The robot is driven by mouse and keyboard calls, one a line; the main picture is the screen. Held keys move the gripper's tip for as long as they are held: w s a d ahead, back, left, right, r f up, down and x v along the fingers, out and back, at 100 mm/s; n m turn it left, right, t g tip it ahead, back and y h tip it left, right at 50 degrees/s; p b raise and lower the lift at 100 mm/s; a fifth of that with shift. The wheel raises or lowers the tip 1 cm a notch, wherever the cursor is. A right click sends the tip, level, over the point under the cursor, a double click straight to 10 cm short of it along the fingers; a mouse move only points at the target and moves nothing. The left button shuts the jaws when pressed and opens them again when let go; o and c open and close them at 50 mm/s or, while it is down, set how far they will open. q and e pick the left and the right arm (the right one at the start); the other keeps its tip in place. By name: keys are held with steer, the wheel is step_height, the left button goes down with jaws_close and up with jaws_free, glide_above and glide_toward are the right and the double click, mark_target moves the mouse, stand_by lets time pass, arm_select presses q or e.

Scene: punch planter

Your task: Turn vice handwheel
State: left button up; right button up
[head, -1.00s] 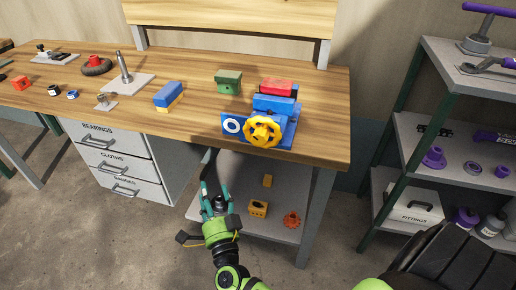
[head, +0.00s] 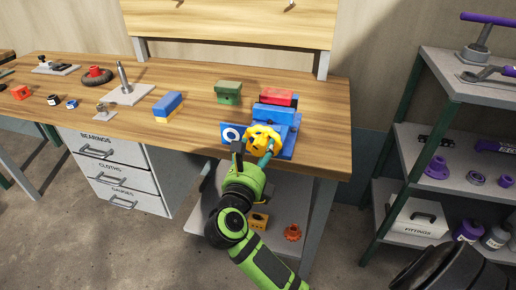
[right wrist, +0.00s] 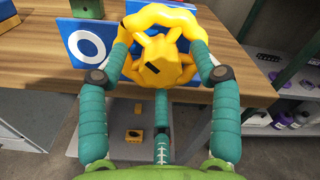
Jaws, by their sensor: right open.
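The yellow handwheel (head: 262,136) is on the front of the blue vice (head: 273,113), at the workbench's front right edge. My right gripper (head: 253,151) is just below and in front of the wheel. In the right wrist view, the handwheel (right wrist: 160,60) lies between the open teal fingers of my right gripper (right wrist: 160,52). One finger is at each side of the rim, and a third is below the hub. I cannot tell whether they touch it. My left gripper is not in view.
A red block (head: 277,97) sits at the vice's top. A blue plate with a white ring (head: 231,134) is left of the wheel. A green block (head: 228,92) and a blue-yellow block (head: 168,106) stand farther left. A shelf (head: 459,195) is at the right.

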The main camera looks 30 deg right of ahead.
steer(key=shift+w+d, duration=0.2)
steer(key=shift+d, duration=0.05)
